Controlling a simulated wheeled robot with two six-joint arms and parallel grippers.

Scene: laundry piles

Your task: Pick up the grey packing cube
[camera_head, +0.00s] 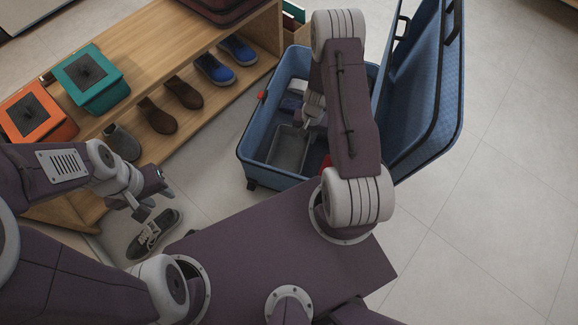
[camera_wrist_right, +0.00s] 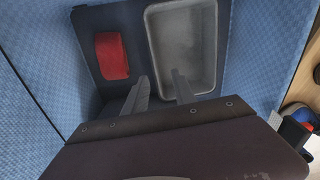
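The grey packing cube (camera_head: 289,151) lies inside the open blue suitcase (camera_head: 250,140), at its near end in the head view. It looks like a shallow open tray with a paler rim, and it also shows in the right wrist view (camera_wrist_right: 182,45). My right gripper (camera_wrist_right: 160,90) is open and empty. In the wrist view its fingers straddle the line of the cube's left wall near the lower corner; contact cannot be told. In the head view my right arm partly hides that gripper (camera_head: 310,118). My left gripper (camera_head: 153,204) is open and empty above a dark shoe.
A red item (camera_wrist_right: 112,55) lies beside the cube in the suitcase. The suitcase lid (camera_head: 425,100) stands open on the right. A wooden shelf (camera_head: 150,50) at left holds teal (camera_head: 90,80) and orange (camera_head: 37,112) boxes and several shoes. The floor at right is clear.

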